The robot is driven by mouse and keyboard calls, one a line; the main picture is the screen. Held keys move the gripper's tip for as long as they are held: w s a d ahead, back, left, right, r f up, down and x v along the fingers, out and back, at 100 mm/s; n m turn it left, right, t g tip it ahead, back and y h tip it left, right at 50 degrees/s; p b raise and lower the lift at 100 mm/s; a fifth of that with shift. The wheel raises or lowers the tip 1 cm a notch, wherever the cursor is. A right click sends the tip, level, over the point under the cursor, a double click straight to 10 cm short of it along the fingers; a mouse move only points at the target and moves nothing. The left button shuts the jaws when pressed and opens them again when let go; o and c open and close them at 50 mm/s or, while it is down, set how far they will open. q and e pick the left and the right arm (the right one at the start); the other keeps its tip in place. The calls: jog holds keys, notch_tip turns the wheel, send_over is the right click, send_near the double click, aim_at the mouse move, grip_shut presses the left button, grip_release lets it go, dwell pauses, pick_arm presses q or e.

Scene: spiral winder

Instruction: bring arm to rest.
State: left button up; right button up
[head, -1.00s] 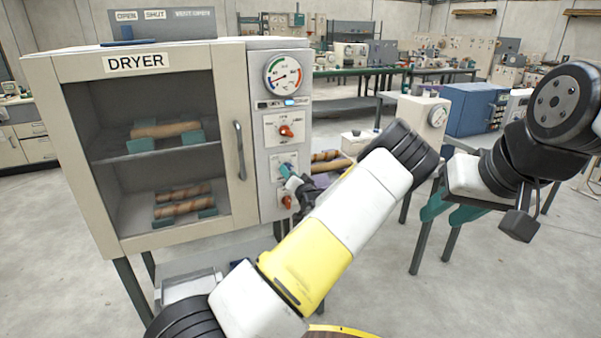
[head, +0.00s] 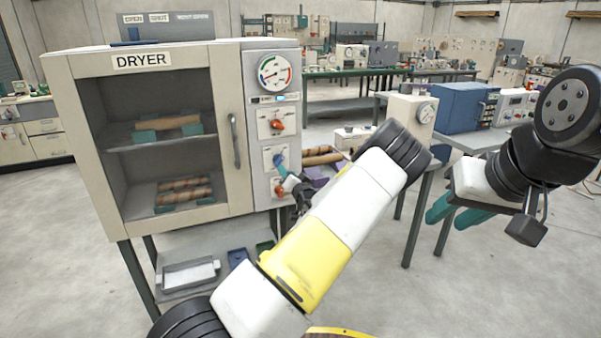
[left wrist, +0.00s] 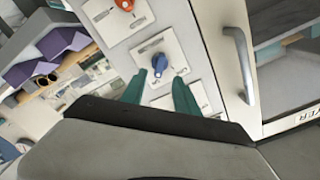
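My left gripper (head: 284,174) is at the dryer's control panel, in front of its lower knobs. The left wrist view shows its two teal fingers apart (left wrist: 158,78), with nothing between them. A blue knob (left wrist: 160,63) lies just beyond the fingertips; contact cannot be told. My left arm (head: 325,230) crosses the middle of the head view, its elbow raised at the right. My right gripper (head: 455,212) hangs at the right with teal fingers apart and empty. The dryer (head: 88,140) has its door shut, with brown spiral tubes (head: 183,190) on holders inside.
A bench (head: 470,140) with a blue box (head: 462,108) and a white gauge box (head: 408,113) stands behind my right gripper. More tubes (head: 322,155) lie beside the dryer. A metal tray (head: 188,275) sits below it. Open floor lies at the lower right.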

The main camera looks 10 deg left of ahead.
pick_arm(q)
jog(key=s+d+r+n+g+h, duration=0.25)
jog(key=s+d+r+h, duration=0.35)
jog(key=s, duration=0.4)
jog(key=s+d+r+n+g+h, duration=0.1)
jog(key=s+d+r+g+h, duration=0.4)
jog(key=s+r, duration=0.4)
jog(key=s+r+m, duration=0.1)
jog(key=s+r, duration=0.1)
jog(key=s, duration=1)
jog(key=s+a+r+m+g+h, duration=0.1)
jog(key=s+r, duration=0.2)
jog(key=s, duration=1)
jog(key=shift+s+m, duration=0.15)
jog(key=shift+m, duration=0.2)
